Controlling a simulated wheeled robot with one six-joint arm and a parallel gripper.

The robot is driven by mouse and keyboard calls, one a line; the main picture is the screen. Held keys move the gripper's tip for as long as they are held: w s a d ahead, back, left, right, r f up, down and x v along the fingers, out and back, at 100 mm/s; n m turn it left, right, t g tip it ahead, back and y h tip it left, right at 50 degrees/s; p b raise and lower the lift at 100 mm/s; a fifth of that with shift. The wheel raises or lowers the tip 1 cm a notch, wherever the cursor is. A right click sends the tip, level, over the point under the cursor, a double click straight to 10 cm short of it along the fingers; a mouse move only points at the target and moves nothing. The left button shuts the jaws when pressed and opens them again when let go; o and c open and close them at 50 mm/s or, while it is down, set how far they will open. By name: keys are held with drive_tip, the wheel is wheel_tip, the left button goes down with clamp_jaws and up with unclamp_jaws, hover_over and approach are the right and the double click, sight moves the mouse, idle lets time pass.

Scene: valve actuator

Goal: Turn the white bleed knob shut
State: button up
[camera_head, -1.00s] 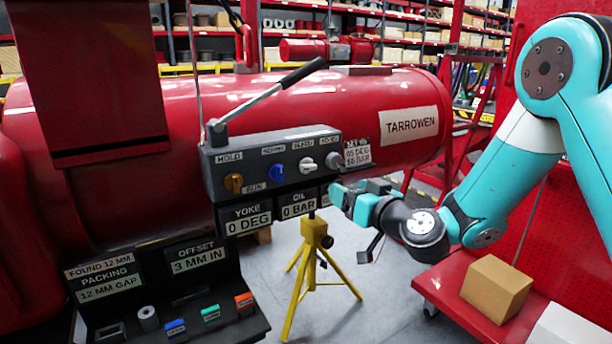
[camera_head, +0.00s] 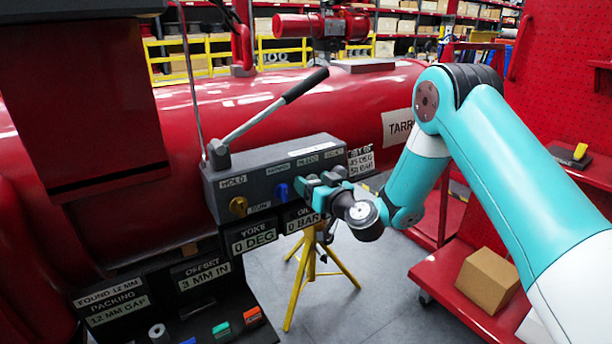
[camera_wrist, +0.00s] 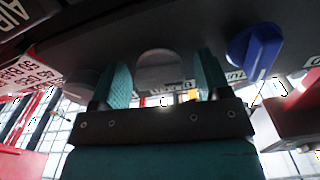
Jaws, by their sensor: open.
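The white bleed knob (camera_wrist: 158,62) shows in the wrist view as a pale rounded shape between my two fingers, with a gap on both sides. In the head view my gripper (camera_head: 318,182) is at the front of the grey control box (camera_head: 270,170) and hides the knob. My gripper is open, its teal fingers on either side of the knob. I cannot tell how far the knob is turned.
The blue knob (camera_head: 282,192) is close beside my gripper, and an orange knob (camera_head: 238,206) is farther left. A grey knob (camera_wrist: 80,80) is on the other side in the wrist view. A lever (camera_head: 265,112) rises above the box. A yellow tripod (camera_head: 310,265) stands below.

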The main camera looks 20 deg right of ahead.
drive_tip(key=c, duration=0.9)
